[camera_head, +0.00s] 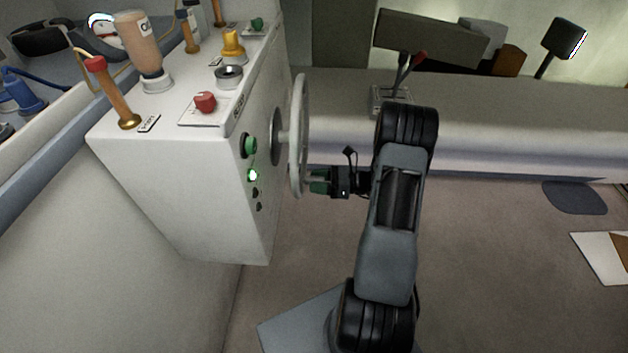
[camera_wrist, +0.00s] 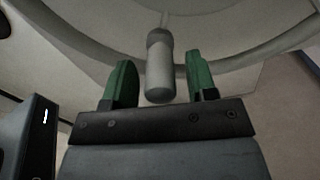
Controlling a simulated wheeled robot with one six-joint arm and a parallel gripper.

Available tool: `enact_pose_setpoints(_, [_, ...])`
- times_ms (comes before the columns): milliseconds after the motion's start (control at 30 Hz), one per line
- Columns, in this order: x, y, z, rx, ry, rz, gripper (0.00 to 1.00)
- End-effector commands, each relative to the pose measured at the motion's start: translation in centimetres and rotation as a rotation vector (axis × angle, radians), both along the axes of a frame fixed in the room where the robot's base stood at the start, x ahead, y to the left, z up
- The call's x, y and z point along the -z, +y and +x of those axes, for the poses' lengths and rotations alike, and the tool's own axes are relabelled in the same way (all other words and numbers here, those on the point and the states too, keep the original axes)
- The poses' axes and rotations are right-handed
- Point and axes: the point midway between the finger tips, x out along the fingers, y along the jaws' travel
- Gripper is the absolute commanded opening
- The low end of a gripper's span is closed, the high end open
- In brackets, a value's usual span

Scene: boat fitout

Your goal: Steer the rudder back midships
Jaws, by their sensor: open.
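A pale grey steering wheel (camera_head: 297,135) stands on the right side of the white console (camera_head: 190,165), seen nearly edge-on in the head view. Its curved rim (camera_wrist: 250,60) crosses the top of the wrist view. A grey cylindrical handle knob (camera_wrist: 160,70) sticks out from the rim toward my gripper. My gripper (camera_head: 318,182) is at the lower part of the wheel. In the wrist view its two green fingers (camera_wrist: 162,82) are open, one on each side of the knob, with gaps showing. The rudder itself is not in view.
The console bears a red-topped lever (camera_head: 112,92), a red button (camera_head: 205,102), a bottle (camera_head: 143,50) and a yellow knob (camera_head: 232,45). A green lit button (camera_head: 252,175) is on its side, near the wheel. A long pale bench (camera_head: 520,125) runs behind my arm. The floor (camera_head: 490,250) at right is mostly clear.

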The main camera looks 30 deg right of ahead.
Motion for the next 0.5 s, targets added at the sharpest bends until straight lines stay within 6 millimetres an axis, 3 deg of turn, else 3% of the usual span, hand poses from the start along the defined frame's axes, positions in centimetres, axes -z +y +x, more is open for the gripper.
enact_pose_setpoints(500, [-0.01, 1.11, 0.60, 0.000, 0.000, 0.000, 0.52])
